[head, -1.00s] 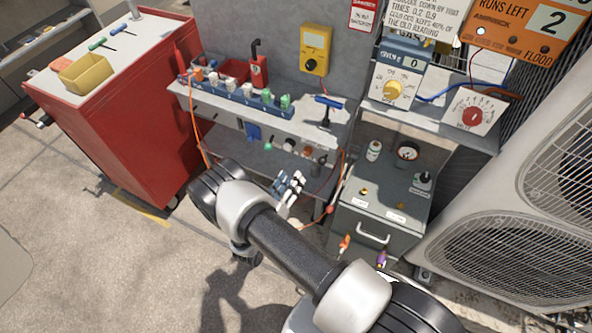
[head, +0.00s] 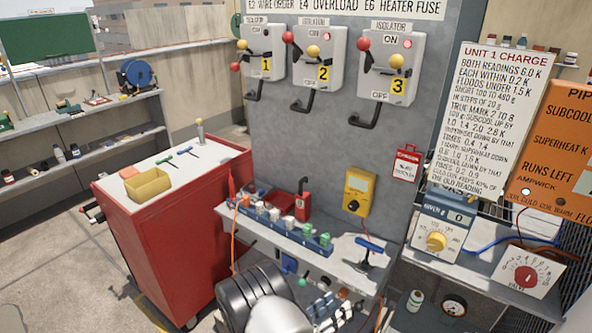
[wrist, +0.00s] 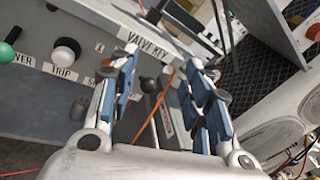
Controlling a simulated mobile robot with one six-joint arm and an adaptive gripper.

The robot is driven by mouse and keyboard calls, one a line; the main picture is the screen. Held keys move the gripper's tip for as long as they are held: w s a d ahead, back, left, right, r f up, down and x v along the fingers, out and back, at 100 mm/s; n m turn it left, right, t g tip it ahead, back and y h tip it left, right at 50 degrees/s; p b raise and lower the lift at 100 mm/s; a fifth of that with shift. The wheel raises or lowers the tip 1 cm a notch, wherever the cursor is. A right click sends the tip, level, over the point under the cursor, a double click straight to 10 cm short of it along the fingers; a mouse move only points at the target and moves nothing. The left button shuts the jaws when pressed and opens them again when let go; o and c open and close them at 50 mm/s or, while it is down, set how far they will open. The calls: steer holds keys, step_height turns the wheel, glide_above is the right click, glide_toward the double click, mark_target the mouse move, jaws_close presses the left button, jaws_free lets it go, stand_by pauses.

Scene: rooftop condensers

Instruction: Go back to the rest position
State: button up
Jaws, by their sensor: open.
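My gripper (wrist: 163,68) is open and empty in the wrist view, its two blue-padded fingers apart. In the head view my gripper (head: 326,308) shows only partly at the bottom edge, below the front of the grey bench (head: 345,245). My own arm hides part of the bench front there.
A red tool cabinet (head: 180,240) stands left of the bench. A blue T-handled tool (head: 369,246), a yellow meter (head: 358,191) and a row of coloured-capped parts (head: 285,228) are on or above the bench. Three isolators (head: 323,62) hang on the wall. Open floor lies at lower left.

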steer(key=s+d+r+m+g+y, duration=0.1)
steer(key=s+d+r+m+g, duration=0.3)
steer(key=r+m, duration=0.25)
steer(key=s+d+r+m+g+y, duration=0.1)
steer(key=s+d+r+m+g, duration=0.3)
steer(key=r, duration=0.4)
steer(key=s+d+r+m+g+y, duration=0.1)
steer(key=s+d+r+m+g, duration=0.3)
steer(key=r+m, duration=0.3)
steer(key=s+a+r+m+t+y, duration=0.3)
steer(key=s+a+r+m+y, duration=0.1)
steer(key=s+m+y, duration=0.1)
steer(key=s+a+r+m+t+y, duration=0.2)
steer(key=s+a+r+m+y, duration=0.2)
steer(key=s+m, duration=0.3)
steer(key=s+r+y, duration=0.1)
steer(key=s, duration=0.2)
steer(key=shift+s+a+r+m+t+y, duration=0.3)
steer(key=shift+m+t, duration=0.05)
steer(key=shift+t, duration=0.05)
steer(key=shift+c, duration=0.5)
